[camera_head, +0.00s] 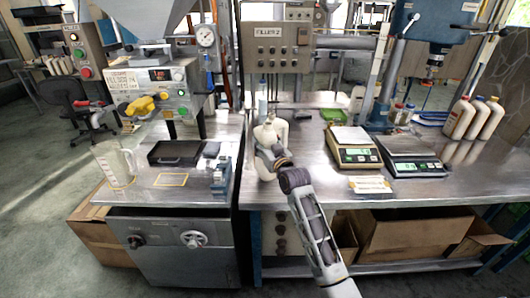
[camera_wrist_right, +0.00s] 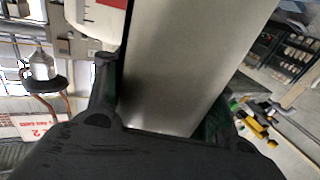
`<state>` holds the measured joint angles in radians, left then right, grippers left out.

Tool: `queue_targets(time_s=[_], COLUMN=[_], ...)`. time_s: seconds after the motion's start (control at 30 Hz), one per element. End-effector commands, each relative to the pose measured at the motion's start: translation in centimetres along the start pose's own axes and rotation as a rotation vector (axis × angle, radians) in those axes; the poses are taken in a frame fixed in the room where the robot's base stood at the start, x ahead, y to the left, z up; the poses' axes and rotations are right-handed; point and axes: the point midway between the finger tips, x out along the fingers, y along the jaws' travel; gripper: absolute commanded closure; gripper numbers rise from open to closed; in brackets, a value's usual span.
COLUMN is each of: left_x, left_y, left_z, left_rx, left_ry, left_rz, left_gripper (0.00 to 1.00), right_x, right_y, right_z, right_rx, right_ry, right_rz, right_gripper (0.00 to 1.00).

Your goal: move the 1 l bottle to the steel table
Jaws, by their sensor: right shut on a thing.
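The white bottle (camera_head: 262,134) is upright over the left end of the steel table (camera_head: 310,185). My right gripper (camera_head: 272,156) is shut around its body from the front, hiding part of it. I cannot tell whether its base touches the table top. In the right wrist view a smooth grey surface (camera_wrist_right: 185,65), which seems to be the bottle's side, fills the space between the fingers of the right gripper (camera_wrist_right: 155,95). My left gripper is not in view.
Another pale bottle (camera_head: 281,128) stands close behind. Two scales (camera_head: 354,148) (camera_head: 412,157) and several capped bottles (camera_head: 476,118) stand to the right. The filling machine (camera_head: 150,85), a black tray (camera_head: 175,153) and a clear jug (camera_head: 114,163) are on the left bench.

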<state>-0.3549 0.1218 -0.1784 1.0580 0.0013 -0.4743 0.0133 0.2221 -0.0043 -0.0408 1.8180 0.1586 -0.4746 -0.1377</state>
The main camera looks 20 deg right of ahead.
Motion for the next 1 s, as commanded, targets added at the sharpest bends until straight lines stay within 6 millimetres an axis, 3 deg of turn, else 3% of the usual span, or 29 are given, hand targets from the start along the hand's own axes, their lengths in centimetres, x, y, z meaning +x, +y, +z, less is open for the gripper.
queue_targets(time_s=[0.33,0.8,0.83,1.0], left_x=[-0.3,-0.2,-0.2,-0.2], left_y=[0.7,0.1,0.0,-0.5], left_z=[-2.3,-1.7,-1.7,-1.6], left_rx=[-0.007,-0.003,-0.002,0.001], left_ry=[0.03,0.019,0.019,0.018], left_rz=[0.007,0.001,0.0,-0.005], left_gripper=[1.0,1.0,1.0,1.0], right_x=[0.0,0.0,0.0,0.0], right_y=[0.0,0.0,0.0,0.0], right_z=[2.8,3.1,3.4,3.4], right_rx=[0.001,0.0,0.001,0.001], right_ry=[0.007,0.007,0.0,0.0], right_rz=[0.0,0.0,0.0,0.0], right_gripper=[1.0,1.0,0.42,0.24])
